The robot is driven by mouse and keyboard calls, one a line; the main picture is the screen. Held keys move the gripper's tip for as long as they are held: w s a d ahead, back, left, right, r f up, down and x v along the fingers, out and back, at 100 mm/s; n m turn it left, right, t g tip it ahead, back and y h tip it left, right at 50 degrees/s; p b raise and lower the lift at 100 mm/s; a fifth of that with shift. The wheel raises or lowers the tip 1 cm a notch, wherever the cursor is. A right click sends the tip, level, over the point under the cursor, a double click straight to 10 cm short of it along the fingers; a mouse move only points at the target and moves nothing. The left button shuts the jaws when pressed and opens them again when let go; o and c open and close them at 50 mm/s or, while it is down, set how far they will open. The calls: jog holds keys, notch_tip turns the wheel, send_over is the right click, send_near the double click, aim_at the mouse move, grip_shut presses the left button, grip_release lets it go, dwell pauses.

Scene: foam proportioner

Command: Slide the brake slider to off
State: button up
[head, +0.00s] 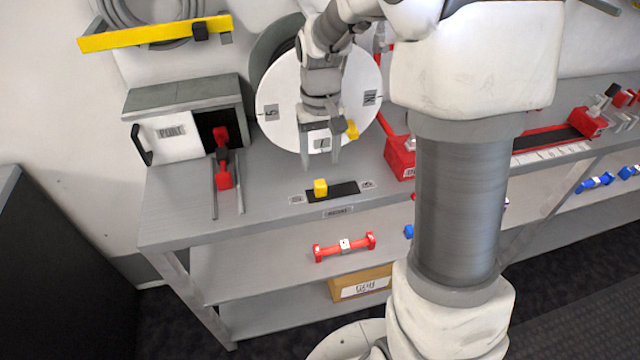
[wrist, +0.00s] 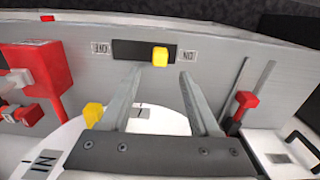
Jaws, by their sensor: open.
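The brake slider is a yellow knob (head: 320,187) in a black slot (head: 347,189) on the grey bench top, with a small plate (head: 338,211) on the bench's front edge below it. The knob sits near the slot's left end in the head view, by the ON label (head: 297,199). The OFF label (head: 367,184) is at the other end. In the wrist view the knob (wrist: 160,57) is by ON on the right, and OFF (wrist: 101,48) is on the left. My gripper (head: 320,164) is open and empty, behind the knob and apart from it, fingers pointing down.
A white disc (head: 275,90) with labels and a yellow knob (head: 351,130) stands behind my gripper. A box with red handles on rails (head: 222,178) is at left; a red box (head: 399,158) is at right. The bench around the slot is clear.

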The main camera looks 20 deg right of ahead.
aim_at(321, 182)
notch_tip(321, 182, down, 9)
jog(key=shift+r+b, duration=0.2)
jog(key=shift+b, duration=0.35)
grip_shut()
dwell(1.1)
